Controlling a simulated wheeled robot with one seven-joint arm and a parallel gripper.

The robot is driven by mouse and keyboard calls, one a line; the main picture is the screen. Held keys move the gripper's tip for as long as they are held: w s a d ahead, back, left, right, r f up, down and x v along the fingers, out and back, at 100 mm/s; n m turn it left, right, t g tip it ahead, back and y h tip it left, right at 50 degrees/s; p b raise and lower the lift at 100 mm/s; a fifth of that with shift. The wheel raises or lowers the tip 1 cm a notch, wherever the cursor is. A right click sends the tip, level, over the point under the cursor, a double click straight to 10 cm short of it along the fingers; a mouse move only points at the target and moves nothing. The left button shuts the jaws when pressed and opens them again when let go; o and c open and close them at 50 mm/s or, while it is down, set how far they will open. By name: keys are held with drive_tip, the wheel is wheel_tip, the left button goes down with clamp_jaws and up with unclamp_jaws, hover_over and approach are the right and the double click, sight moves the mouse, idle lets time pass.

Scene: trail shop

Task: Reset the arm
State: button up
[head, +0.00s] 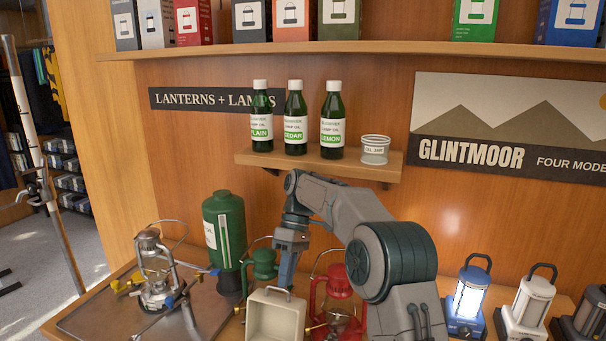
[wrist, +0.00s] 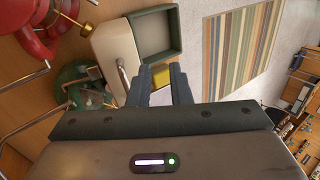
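My gripper (head: 286,274) hangs at the end of my bent arm in the head view, fingers down, above the counter near a green lantern (head: 262,264) and behind a cream box with a handle (head: 274,316). In the wrist view my gripper (wrist: 164,76) shows two dark fingers apart, with a gap between them. A small yellow patch and a pale patch show through the gap; I see nothing gripped. The cream box (wrist: 113,50) is beside the fingers in the wrist view. My arm partly covers a red lantern (head: 338,305).
A wall shelf (head: 225,157) holds three green bottles (head: 295,118) and a small tin (head: 375,150). Several lanterns, one a lit blue lantern (head: 468,300), stand at right. Boxes line the upper shelf (head: 350,47).

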drive_tip(key=s+d+r+m+t+h+b, duration=0.1)
drive_tip(key=s+d+m+t, duration=0.35)
drive_tip(key=s+d, duration=0.45)
drive_tip(key=s+d+r+m+t+h+b, duration=0.1)
drive_tip(key=s+d+m+t+b, duration=0.15)
drive_tip(key=s+d+m, duration=0.6)
drive_tip(key=s+d+f+t, duration=0.1)
drive_tip(key=s+f, duration=0.3)
drive_tip(key=s, duration=0.6)
drive_tip(key=shift+s+f+t, duration=0.15)
drive_tip(key=shift+t, duration=0.55)
